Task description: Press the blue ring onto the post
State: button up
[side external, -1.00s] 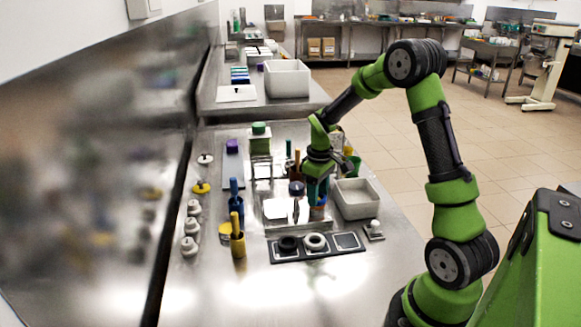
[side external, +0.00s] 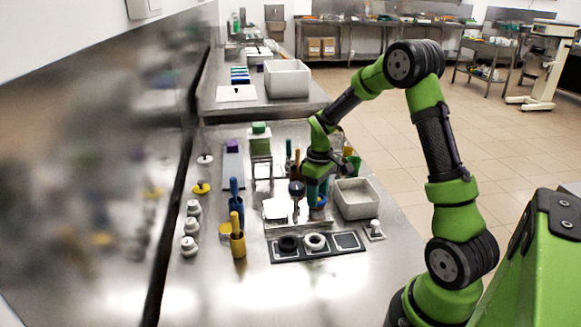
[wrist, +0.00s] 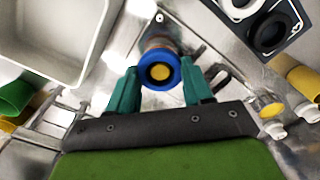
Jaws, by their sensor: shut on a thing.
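The blue ring (wrist: 144,72) is between the teal fingertips of my gripper (wrist: 160,70) in the wrist view. My gripper is shut on it. A round yellow face (wrist: 160,72) shows through the ring's opening, and an orange-brown part shows just behind the ring, apparently the post. How far down the post the ring sits cannot be told. In the side view the ring (side external: 320,201) shows as a small blue patch beside my gripper (side external: 316,200), over the metal plate; the post there is mostly hidden by the fingers.
A white bin (side external: 356,199) stands close on the right. A dark tray with rings (side external: 318,248) lies in front. Blue (side external: 236,207) and yellow (side external: 238,240) holders stand left, beside several white knobs (side external: 189,246). The front steel counter is clear.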

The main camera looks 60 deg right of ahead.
jog(key=shift+f, duration=0.4)
dwell(0.5)
jog(key=o, duration=1.1)
jog(key=shift+o, duration=0.5)
jog(key=o, duration=0.3)
jog(key=shift+r, duration=3.5)
